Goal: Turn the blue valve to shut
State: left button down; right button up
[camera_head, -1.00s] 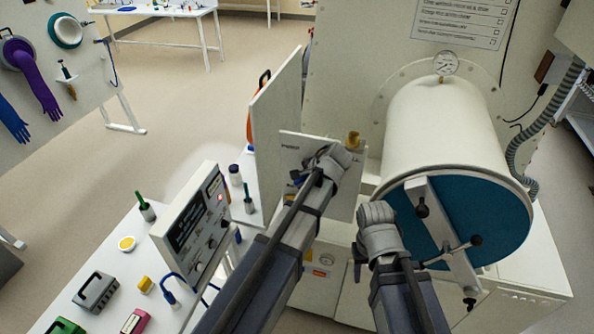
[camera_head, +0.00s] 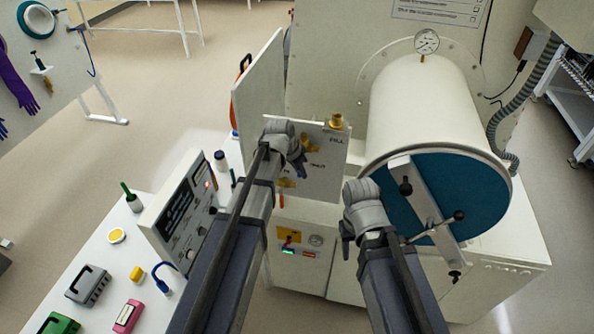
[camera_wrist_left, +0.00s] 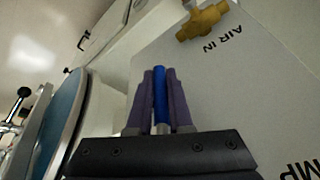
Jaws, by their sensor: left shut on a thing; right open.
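The blue valve's handle (camera_wrist_left: 160,98) is a blue bar upright between the two purple fingers of my left gripper (camera_wrist_left: 160,75) in the left wrist view. The fingers are closed on it. In the head view my left gripper (camera_head: 300,168) is at the front of the white valve panel (camera_head: 328,181), and its wrist hides most of the blue valve. The handle's angle against its pipe cannot be told. My right gripper (camera_head: 346,240) is open and empty, in front of the cabinet and left of the round blue door.
A brass fitting (camera_head: 337,121) tops the panel; a brass valve (camera_head: 287,183) sits low on it. An "AIR IN" label (camera_wrist_left: 222,39) shows beside another brass valve (camera_wrist_left: 202,21). The white chamber (camera_head: 425,110) with its blue door (camera_head: 468,185) stands right. A control box (camera_head: 178,212) stands left.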

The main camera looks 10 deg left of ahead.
pick_arm(q)
jog(key=shift+d+h, duration=0.15)
jog(key=shift+h, duration=0.15)
dwell(0.4)
jog(key=c, duration=0.8)
grip_release()
jog(key=shift+c, duration=0.2)
jog(key=shift+r, duration=0.15)
jog(key=p+v, duration=0.7)
jog(key=shift+s+r, duration=0.2)
jog(key=shift+r, duration=0.05)
jog(key=shift+f, duration=0.1)
jog(key=s+d+f+n+g+y+b, duration=0.1)
jog(key=s+d+f+b, duration=0.3)
jog(key=s+f+b, duration=0.6)
jog(key=s+d+f+n+g+y+b, duration=0.2)
jog(key=s+d+f+g+y+b, duration=0.1)
jog(key=s+f+b, duration=0.8)
notch_tip(320, 180, down, 4)
jog(key=shift+s+d+r+b, duration=0.15)
jog(key=shift+s+d+b, duration=0.1)
jog(key=shift+d+b, duration=0.7)
